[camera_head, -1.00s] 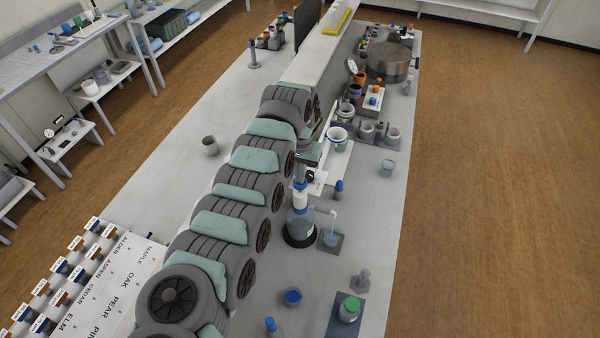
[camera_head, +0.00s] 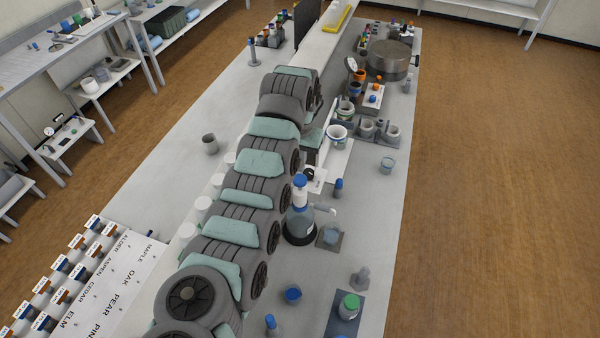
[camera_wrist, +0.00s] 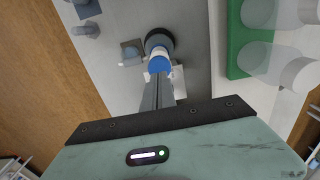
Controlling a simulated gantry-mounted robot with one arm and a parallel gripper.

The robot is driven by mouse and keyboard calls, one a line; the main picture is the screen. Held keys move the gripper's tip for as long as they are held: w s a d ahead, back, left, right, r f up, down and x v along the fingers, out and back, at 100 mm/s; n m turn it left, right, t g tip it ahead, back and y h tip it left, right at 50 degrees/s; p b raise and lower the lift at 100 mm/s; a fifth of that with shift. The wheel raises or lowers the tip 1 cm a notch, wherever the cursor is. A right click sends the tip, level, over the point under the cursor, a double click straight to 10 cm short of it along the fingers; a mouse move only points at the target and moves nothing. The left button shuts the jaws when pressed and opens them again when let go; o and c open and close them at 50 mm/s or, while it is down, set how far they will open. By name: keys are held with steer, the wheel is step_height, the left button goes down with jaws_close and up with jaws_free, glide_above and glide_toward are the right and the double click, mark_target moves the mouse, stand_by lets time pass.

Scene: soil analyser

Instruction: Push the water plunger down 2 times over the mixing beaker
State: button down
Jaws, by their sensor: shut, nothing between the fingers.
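The water dispenser is a clear bottle (camera_head: 299,225) on a dark round base, with a white and blue plunger (camera_head: 300,182) standing upright on top. A spout reaches right from its neck over the mixing beaker (camera_head: 331,234), a small clear cup on a grey square pad. In the wrist view, the blue plunger top (camera_wrist: 158,64) lies just beyond the fingertips of my gripper (camera_wrist: 158,80). My gripper is shut and empty. The head view shows it poorly beside the arm. The beaker (camera_wrist: 131,54) shows left of the plunger there.
A blue-topped bottle (camera_head: 338,187) stands close behind the dispenser. A green rack (camera_wrist: 243,50) with white containers is right in the wrist view. Bench around the beaker is mostly clear.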

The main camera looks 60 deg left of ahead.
mark_target(300, 178)
step_height(300, 178, up, 8)
steer(key=b, duration=0.1)
steer(key=shift+f, duration=0.2)
stand_by(1.2)
